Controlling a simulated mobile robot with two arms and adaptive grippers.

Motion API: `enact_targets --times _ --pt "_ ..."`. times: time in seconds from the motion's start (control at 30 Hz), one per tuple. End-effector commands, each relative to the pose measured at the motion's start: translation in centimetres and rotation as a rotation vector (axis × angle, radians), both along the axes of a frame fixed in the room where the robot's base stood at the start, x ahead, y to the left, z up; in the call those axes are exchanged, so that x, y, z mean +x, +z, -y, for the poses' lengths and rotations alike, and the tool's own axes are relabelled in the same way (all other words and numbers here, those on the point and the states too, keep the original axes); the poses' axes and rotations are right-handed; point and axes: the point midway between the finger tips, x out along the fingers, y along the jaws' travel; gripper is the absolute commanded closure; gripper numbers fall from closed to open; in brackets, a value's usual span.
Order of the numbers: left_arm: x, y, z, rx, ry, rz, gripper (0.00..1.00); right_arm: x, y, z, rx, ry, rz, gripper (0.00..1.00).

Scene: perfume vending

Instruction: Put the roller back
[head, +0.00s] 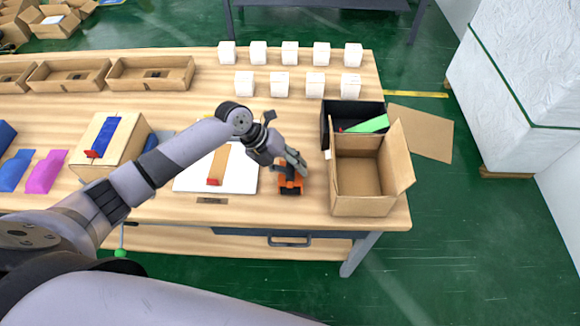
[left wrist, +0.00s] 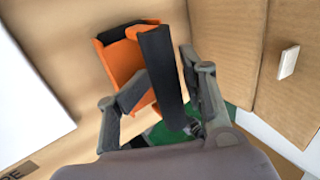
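The roller (head: 290,185), an orange body with black parts, is on or just above the table near its front edge, left of the open cardboard box (head: 362,205). In the left wrist view the roller (left wrist: 128,66) shows its orange body and a long black handle. My left gripper (head: 292,163) reaches down over it. In the left wrist view its fingers (left wrist: 167,75) lie on both sides of the black handle and appear closed on it. The roller's underside is hidden. My right gripper is not in view.
A black bin (head: 345,108) with a green item stands behind the open box. A white board (head: 190,178) bearing a wooden strip lies left of the roller. Several small white boxes (head: 290,53) stand in rows at the back. The table's middle is mostly clear.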

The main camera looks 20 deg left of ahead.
Motion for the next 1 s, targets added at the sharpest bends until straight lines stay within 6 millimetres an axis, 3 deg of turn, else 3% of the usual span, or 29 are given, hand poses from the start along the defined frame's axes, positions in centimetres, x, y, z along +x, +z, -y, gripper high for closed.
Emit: enact_targets --times 0.27,0.33,0.7,1.0 --pt "0.1 1.9 0.0 -0.002 0.001 0.002 0.61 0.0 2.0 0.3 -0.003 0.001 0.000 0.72" --pt "0.0 2.3 -0.9 0.002 0.002 0.007 0.61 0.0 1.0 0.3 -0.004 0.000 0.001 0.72" --pt "-1.3 9.2 -5.2 0.001 0.001 0.007 0.61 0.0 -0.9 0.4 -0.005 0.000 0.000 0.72" --pt "-1.7 11.4 -6.3 -0.003 0.001 0.004 0.61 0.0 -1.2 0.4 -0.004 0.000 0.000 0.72"
